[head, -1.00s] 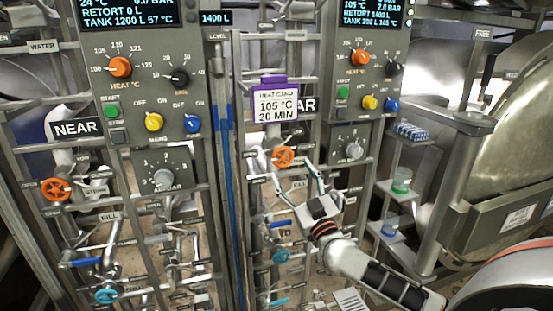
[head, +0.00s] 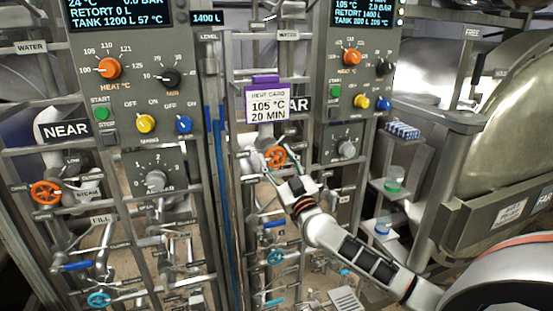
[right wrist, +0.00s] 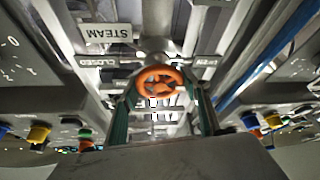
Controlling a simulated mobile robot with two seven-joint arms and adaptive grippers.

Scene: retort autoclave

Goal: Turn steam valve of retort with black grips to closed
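An orange steam valve handwheel (head: 275,156) sits on the pipework of the right-hand panel, below the white and purple heat card. In the right wrist view the orange wheel (right wrist: 158,82) is straight ahead, near a STEAM label (right wrist: 108,32) and a CLOSED label (right wrist: 97,61), both upside down. My right gripper (head: 277,172) is at this wheel. Its fingers are apart, one on each side of the wheel; I cannot tell whether they touch it. A second orange wheel (head: 45,192) is on the left panel, marked NEAR. Black grips cannot be made out. My left gripper is out of view.
The heat card (head: 268,104) hangs above the wheel. Blue-handled valves (head: 274,257) and pipes lie below it. Panel knobs flank the space. A large metal vessel (head: 510,125) and small shelves with a green-based container (head: 394,179) stand to the right.

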